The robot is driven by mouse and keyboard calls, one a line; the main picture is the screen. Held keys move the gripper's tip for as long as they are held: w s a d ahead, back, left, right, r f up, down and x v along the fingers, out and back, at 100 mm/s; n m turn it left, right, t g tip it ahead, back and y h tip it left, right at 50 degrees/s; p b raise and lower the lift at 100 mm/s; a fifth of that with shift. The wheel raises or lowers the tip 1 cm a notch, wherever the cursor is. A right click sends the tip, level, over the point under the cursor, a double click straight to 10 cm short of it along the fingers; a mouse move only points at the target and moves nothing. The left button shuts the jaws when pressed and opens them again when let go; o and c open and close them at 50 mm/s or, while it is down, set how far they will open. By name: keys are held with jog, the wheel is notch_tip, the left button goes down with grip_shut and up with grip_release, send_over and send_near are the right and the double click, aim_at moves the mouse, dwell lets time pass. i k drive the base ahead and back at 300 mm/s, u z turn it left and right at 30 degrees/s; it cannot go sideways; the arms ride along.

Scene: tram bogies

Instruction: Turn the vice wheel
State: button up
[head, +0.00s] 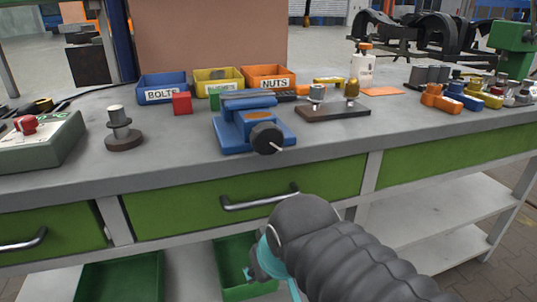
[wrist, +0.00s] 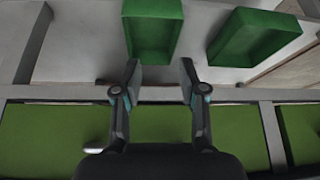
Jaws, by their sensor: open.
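The blue vice (head: 243,124) sits on the workbench near its front edge, in the middle of the head view. Its round black wheel (head: 266,138) faces the front, with a small pale handle pointing to the lower right. The wheel is not visible in the wrist view. My gripper (wrist: 158,75) is open and empty in the wrist view, its two fingers apart in front of the bench's lower part. In the head view my arm is below the bench top, in front of the drawers, and the fingers are mostly hidden there. The gripper is well below the vice and apart from it.
Blue, yellow and orange bins (head: 267,77) stand behind the vice, with a red cube (head: 182,103) to the left. A dark block with fittings (head: 333,112) is close on the right. Drawer handles (head: 260,198) stick out below. Green trays (wrist: 152,30) lie on the lower shelf.

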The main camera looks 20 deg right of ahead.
aim_at(266, 139)
jog(key=z, duration=0.3)
jog(key=k, duration=0.5)
jog(key=z, duration=0.5)
